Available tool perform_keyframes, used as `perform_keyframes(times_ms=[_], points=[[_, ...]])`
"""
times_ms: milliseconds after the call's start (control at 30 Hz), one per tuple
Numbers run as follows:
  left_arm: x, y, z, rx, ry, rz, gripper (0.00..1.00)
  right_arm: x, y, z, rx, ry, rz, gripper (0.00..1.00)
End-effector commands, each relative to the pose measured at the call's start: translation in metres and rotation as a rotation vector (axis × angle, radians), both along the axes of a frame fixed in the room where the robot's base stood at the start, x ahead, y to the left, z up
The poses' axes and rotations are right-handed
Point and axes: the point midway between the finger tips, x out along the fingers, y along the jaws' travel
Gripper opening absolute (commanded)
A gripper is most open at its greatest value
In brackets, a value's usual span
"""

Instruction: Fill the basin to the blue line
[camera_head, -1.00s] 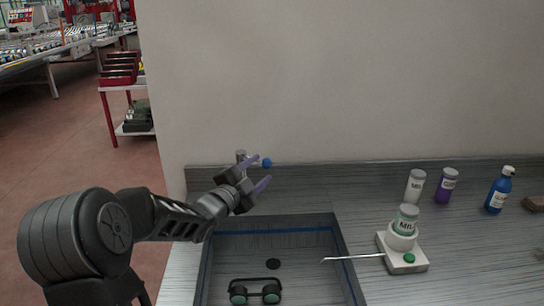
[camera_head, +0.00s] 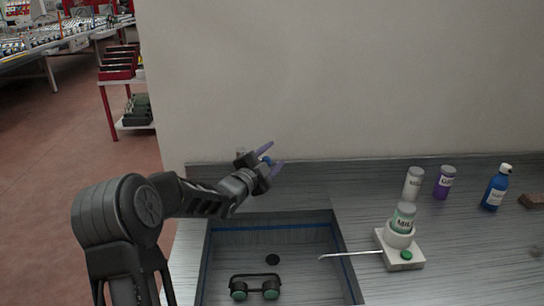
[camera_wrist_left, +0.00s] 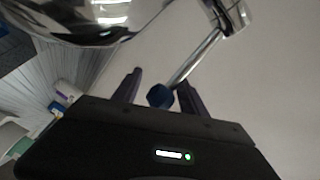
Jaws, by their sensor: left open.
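The basin (camera_head: 222,262) is sunk in the grey counter, with a blue line (camera_head: 270,228) around its inner wall. Goggles with green lenses (camera_head: 255,288) lie in the basin. A blue knob (camera_head: 265,159) on a metal lever is behind the basin, mostly covered by my left gripper (camera_head: 271,156). In the left wrist view, the blue knob (camera_wrist_left: 160,96) sits between the open fingers of my left gripper (camera_wrist_left: 160,80); contact is unclear. Chrome tap parts (camera_wrist_left: 235,15) show above. My right gripper is out of view.
Right of the basin, a green-labelled bottle (camera_head: 403,217) stands in a white holder (camera_head: 400,256) with a green button and a thin metal rod reaching over the basin. White, purple and blue bottles (camera_head: 495,187) stand behind. A wall closes off the back.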

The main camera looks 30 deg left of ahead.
Motion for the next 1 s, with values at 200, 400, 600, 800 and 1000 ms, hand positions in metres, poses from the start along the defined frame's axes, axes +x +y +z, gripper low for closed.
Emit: perform_keyframes(times_ms=[200,400,600,800,1000], points=[[-0.0003,0.0001,-0.0001,0.000,0.000,0.000,0.40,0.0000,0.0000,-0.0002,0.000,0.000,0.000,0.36],[-0.0004,0.0001,-0.0001,0.000,0.000,0.000,0.24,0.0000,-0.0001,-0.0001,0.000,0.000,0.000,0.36],[-0.0005,0.0000,-0.0001,0.000,0.000,0.000,0.08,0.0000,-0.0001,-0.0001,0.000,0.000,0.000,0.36],[-0.0005,0.0000,-0.0003,0.000,0.000,0.000,0.00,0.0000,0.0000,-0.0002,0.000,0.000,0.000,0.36],[-0.0005,0.0000,-0.0004,0.000,0.000,0.000,0.00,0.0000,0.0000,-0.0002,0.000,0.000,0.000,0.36]])
